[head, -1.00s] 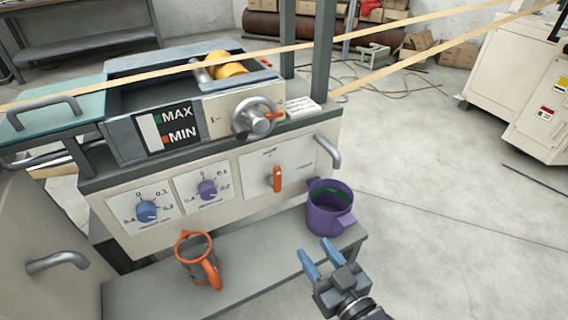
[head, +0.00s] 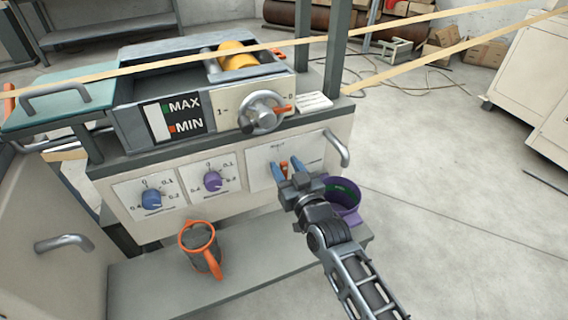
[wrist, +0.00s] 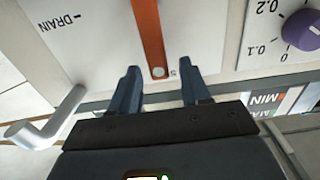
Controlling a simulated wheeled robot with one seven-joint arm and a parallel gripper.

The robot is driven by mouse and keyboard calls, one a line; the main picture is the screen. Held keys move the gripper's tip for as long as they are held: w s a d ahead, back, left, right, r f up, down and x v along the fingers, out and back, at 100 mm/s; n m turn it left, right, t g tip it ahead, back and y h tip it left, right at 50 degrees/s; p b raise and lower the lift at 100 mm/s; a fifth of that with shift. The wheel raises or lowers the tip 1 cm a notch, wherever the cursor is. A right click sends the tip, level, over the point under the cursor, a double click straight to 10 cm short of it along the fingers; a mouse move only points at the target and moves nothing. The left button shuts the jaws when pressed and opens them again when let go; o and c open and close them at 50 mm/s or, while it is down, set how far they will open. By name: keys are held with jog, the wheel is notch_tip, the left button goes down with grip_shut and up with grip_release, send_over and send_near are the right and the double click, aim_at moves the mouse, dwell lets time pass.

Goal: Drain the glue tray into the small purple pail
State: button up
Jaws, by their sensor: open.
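My gripper (head: 286,168) is open in front of the machine's lower panel. Its blue fingers stand either side of the end of an orange valve lever (head: 284,163). In the wrist view the lever (wrist: 147,35) reaches between the fingertips (wrist: 160,74), with gaps at both sides. A "DRAIN" mark (wrist: 60,22) lies left of it there. The purple pail (head: 352,205) stands upright on the low shelf, below the bent spout (head: 340,147); my gripper hides its left part. The glue tray (head: 130,116) sits on top with a MAX/MIN gauge; its liquid level is unclear.
An orange-rimmed grey jug (head: 200,250) stands on the shelf (head: 150,285) left of the pail. Blue and purple knobs (head: 152,199) are on the panel. A handwheel (head: 263,113) is above the lever. Tan strips (head: 440,70) cross overhead. Floor to the right is open.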

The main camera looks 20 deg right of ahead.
jog(key=shift+w, duration=0.9)
grip_shut()
